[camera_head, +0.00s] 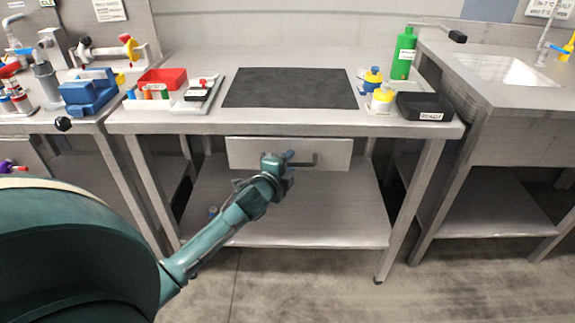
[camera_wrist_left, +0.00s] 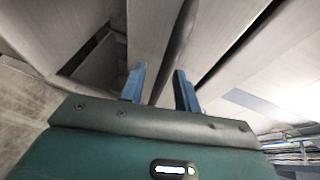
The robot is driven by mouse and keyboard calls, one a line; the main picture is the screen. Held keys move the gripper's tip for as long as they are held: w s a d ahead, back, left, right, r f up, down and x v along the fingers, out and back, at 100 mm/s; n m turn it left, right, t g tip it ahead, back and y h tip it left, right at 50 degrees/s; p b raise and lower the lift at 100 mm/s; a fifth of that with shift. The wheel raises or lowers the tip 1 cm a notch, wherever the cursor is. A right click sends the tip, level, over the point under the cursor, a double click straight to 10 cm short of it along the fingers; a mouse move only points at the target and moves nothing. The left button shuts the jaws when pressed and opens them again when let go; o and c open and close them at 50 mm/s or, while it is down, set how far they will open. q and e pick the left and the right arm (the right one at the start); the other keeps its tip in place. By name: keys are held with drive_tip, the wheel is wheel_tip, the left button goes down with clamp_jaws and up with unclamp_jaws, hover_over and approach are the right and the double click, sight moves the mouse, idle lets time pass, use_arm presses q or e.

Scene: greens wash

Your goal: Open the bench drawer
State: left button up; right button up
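The bench drawer (camera_head: 240,153) has a pale grey front under the bench top, and it looks shut. Its dark bar handle (camera_head: 312,160) is partly hidden by my left gripper (camera_head: 287,158), which is at the drawer front. In the left wrist view, the handle (camera_wrist_left: 178,50) runs as a dark bar toward the gap between the two blue fingers of the gripper (camera_wrist_left: 160,88). The fingers are apart, with space visible between them, and I see no clear grip on the bar. My right gripper is in neither view.
The steel bench (camera_head: 300,122) carries a black mat (camera_head: 290,88), a red container (camera_head: 163,80), a green bottle (camera_head: 404,54) and a black tray (camera_head: 424,107). A lower shelf (camera_head: 320,215) lies below the drawer. A sink unit (camera_head: 500,110) stands at the right.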

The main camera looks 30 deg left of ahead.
use_arm(q)
drive_tip(key=shift+c, duration=0.5)
clamp_jaws()
